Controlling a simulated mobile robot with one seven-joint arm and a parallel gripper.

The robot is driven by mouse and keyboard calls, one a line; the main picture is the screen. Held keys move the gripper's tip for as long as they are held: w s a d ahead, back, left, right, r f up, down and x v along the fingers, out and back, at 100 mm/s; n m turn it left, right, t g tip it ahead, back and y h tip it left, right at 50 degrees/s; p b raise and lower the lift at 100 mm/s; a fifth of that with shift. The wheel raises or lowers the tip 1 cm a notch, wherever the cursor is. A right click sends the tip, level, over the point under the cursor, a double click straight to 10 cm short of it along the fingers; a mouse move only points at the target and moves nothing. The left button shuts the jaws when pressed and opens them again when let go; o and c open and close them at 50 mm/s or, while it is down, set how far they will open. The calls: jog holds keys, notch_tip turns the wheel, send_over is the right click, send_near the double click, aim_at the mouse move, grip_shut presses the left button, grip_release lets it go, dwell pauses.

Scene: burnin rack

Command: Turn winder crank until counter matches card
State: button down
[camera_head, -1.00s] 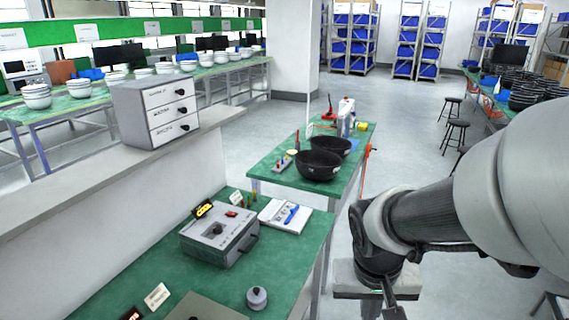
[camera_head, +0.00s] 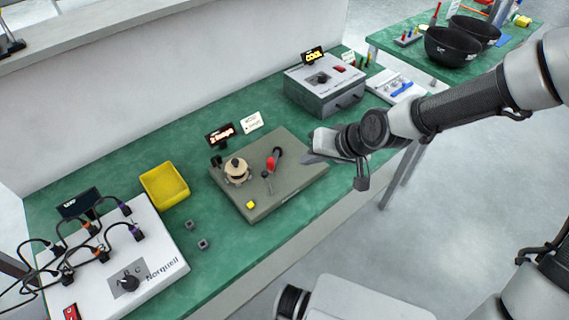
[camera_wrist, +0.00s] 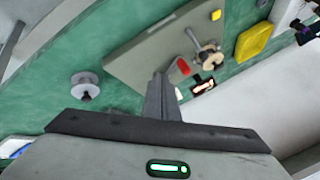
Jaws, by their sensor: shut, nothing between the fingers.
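The winder is a grey-green plate (camera_head: 285,185) on the green bench, with a tan spool (camera_head: 237,171) at its left and a crank with a red grip (camera_head: 271,163) right of it. A black counter display (camera_head: 219,135) with lit characters stands behind the plate; its reading is too small to trust. A white card (camera_head: 252,122) stands beside it, its text not legible. My gripper (camera_head: 312,157) is shut and empty, above the plate's right end, apart from the crank. In the wrist view its shut fingers (camera_wrist: 163,95) show close to the red grip (camera_wrist: 180,68) in the picture.
A grey knob-topped piece (camera_wrist: 85,87) stands on the bench beside the plate. A yellow tray (camera_head: 164,187), two small grey blocks and a white cabled box (camera_head: 150,255) lie left.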

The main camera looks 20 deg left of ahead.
jog(key=b+x, duration=0.1)
jog(key=x, duration=0.5)
jog(key=shift+s, duration=0.15)
jog(key=shift+s+a+r+b, duration=0.1)
jog(key=shift+s+a+b, duration=0.1)
jog(key=shift+a, duration=0.35)
jog(key=shift+s+a+r+b, duration=0.15)
jog(key=shift+s+a, duration=0.05)
jog(key=shift+a, duration=0.35)
jog(key=shift+s+a, duration=0.15)
jog(key=shift+a, duration=0.35)
jog(key=shift+a+f+b, duration=0.1)
jog(key=shift+a+b, duration=0.1)
jog(key=shift+b, duration=0.3)
